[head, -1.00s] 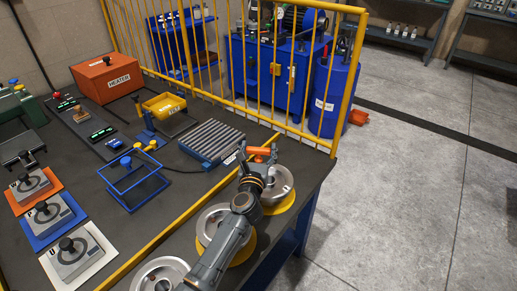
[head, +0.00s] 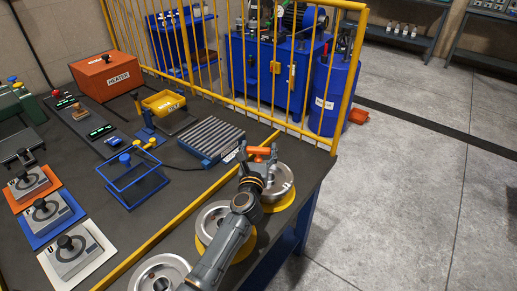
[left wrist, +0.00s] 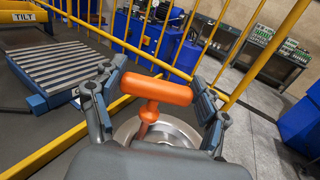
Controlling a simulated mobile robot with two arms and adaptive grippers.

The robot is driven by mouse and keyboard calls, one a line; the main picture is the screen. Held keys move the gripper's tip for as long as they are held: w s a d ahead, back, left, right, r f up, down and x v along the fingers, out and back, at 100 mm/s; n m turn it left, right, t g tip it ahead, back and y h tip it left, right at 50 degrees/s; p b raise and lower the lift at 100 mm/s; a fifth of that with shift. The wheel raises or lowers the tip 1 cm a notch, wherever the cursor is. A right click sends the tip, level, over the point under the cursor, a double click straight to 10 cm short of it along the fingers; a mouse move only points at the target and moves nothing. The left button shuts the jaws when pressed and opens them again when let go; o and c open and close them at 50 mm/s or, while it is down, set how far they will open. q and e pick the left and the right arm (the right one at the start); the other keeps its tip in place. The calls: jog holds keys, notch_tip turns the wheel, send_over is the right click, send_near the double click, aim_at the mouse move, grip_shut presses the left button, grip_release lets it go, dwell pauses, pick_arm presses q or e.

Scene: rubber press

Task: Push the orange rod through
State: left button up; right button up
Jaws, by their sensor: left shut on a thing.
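The orange rod (head: 260,151) has a T-shaped top. Its crossbar (left wrist: 156,88) lies between my left fingers in the left wrist view, and a short stem (left wrist: 149,113) runs down from it toward a silver disc. My left gripper (head: 257,162) is shut on the rod, above the far silver disc (head: 283,180), which rests on a yellow base (head: 283,205). The disc also shows behind my gripper in the left wrist view (left wrist: 178,134). The rod's lower end is hidden, so I cannot tell how deep it sits. My right gripper is not in view.
Two more silver discs (head: 211,217) stand along the table's near edge. A yellow rail (head: 185,238) separates them from the ridged plate (head: 212,140) and blue frame (head: 133,182). A yellow fence (head: 300,125) borders the table's far side.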

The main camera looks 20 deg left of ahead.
pick_arm(q)
jog(key=shift+f+b, duration=0.7)
jog(key=shift+f, duration=0.2)
jog(key=shift+r, duration=0.15)
jog(key=shift+r+p, duration=3.45)
jog(key=shift+p, duration=0.25)
jog(key=shift+f, duration=0.1)
